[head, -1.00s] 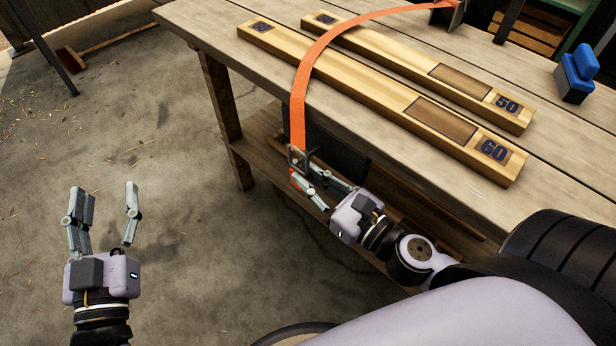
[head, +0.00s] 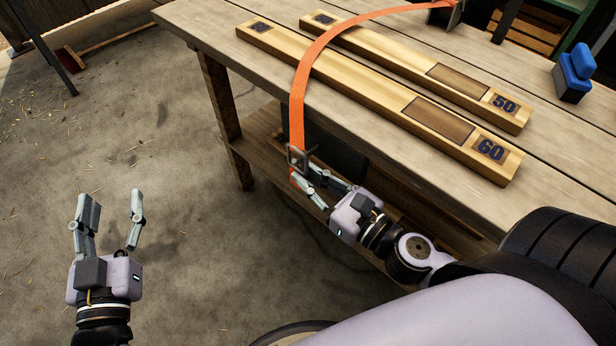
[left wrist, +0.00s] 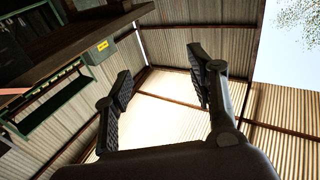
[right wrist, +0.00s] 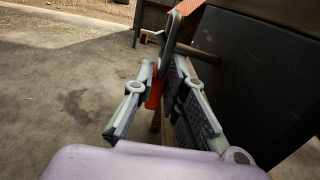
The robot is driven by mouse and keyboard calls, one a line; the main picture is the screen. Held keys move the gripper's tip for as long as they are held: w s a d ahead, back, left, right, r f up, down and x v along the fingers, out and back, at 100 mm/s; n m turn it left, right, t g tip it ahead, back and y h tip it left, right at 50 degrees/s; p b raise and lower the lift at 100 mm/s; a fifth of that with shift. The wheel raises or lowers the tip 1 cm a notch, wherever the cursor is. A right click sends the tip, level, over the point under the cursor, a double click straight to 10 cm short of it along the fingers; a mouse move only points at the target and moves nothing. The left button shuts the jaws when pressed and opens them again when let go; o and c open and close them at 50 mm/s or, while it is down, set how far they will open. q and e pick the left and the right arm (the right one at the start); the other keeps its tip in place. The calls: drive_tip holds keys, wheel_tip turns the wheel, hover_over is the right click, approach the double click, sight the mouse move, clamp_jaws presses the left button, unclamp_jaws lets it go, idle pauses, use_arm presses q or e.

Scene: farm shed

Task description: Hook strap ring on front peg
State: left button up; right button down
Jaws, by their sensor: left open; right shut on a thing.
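The orange strap (head: 330,38) runs from the back of the bench, over two wooden bars, and hangs over the bench's front edge. A dark metal ring (head: 299,160) is at its lower end. My right gripper (head: 304,178) is at the ring below the bench top, shut on the strap end. In the right wrist view the orange end (right wrist: 155,88) sits between the fingers, with the ring's dark metal just above. My left gripper (head: 112,212) is open and empty over the floor at left, also in the left wrist view (left wrist: 163,78). I cannot make out the front peg.
The bench (head: 222,37) carries the bar marked 60 (head: 380,95) and the bar marked 50 (head: 420,65). A blue-topped block (head: 575,75) stands at the right. A dark panel (head: 338,152) is under the bench edge beside my right gripper.

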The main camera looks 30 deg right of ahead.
use_arm(q)
drive_tip(key=shift+r, duration=0.3)
use_arm(e)
drive_tip(key=shift+s+d+r+n+y, duration=0.1)
drive_tip(key=shift+s+r+n+y, duration=0.1)
drive_tip(key=shift+n+y, duration=0.15)
use_arm(q)
drive_tip(key=shift+s+a+f+g+y+p, duration=0.15)
drive_tip(key=shift+f+g, duration=0.2)
drive_tip(key=shift+f, duration=0.3)
drive_tip(key=shift+s+f+g+y+p, duration=0.15)
drive_tip(key=shift+f+g, duration=0.2)
drive_tip(key=shift+f, duration=0.3)
use_arm(e)
drive_tip(key=shift+g, duration=0.3)
use_arm(q)
drive_tip(key=shift+w, duration=0.1)
drive_tip(key=shift+r, duration=0.15)
use_arm(e)
drive_tip(key=shift+d+f, duration=0.1)
use_arm(q)
drive_tip(key=shift+w+r+t, duration=0.25)
drive_tip(key=shift+r+t, duration=0.25)
drive_tip(key=shift+r, duration=0.45)
use_arm(e)
drive_tip(key=shift+w+d+f, duration=0.1)
drive_tip(key=shift+d, duration=0.15)
